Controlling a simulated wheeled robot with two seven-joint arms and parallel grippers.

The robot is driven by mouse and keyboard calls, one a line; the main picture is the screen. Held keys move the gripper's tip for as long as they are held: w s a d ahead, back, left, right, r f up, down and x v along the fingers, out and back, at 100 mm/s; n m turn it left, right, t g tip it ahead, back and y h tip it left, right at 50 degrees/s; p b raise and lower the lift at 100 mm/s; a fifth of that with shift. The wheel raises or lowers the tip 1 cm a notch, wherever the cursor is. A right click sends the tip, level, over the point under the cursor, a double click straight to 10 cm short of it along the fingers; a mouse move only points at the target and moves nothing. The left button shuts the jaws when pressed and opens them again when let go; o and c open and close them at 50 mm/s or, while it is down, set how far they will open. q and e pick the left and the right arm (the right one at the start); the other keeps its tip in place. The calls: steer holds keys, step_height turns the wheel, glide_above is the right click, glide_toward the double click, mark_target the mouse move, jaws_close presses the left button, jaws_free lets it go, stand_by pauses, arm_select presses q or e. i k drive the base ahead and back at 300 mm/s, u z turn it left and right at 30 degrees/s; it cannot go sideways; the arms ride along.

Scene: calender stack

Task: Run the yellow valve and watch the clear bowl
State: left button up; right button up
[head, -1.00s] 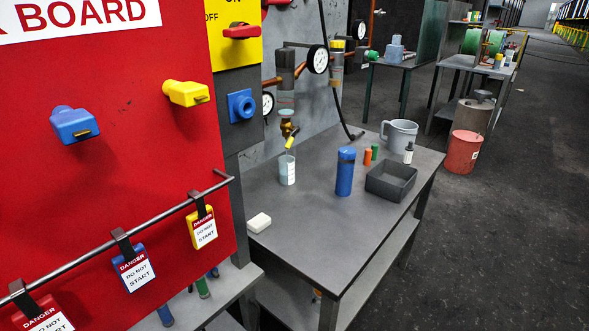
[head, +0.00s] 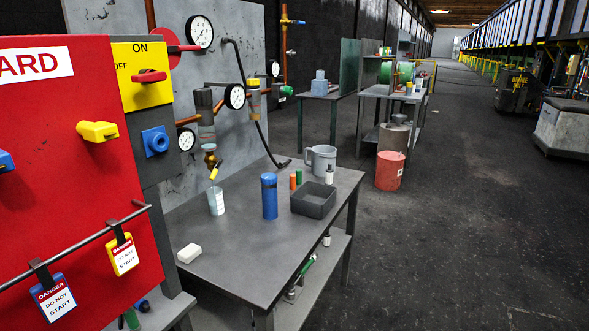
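A small brass tap (head: 210,158) hangs from the pipework on the grey wall panel, above the left part of the workbench. A short yellow piece (head: 214,174), which looks like its lever, slants below it. A clear container (head: 216,203) with a pale label stands on the bench right under the tap. It looks more like a cup or beaker than a bowl, and its contents are too small to tell. Neither of my grippers is in view.
A red lockout board (head: 60,170) stands at left.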

mark_target(215, 171)
steer(key=z, duration=0.75)
steer(key=i, duration=1.2)
steer(key=u, duration=0.5)
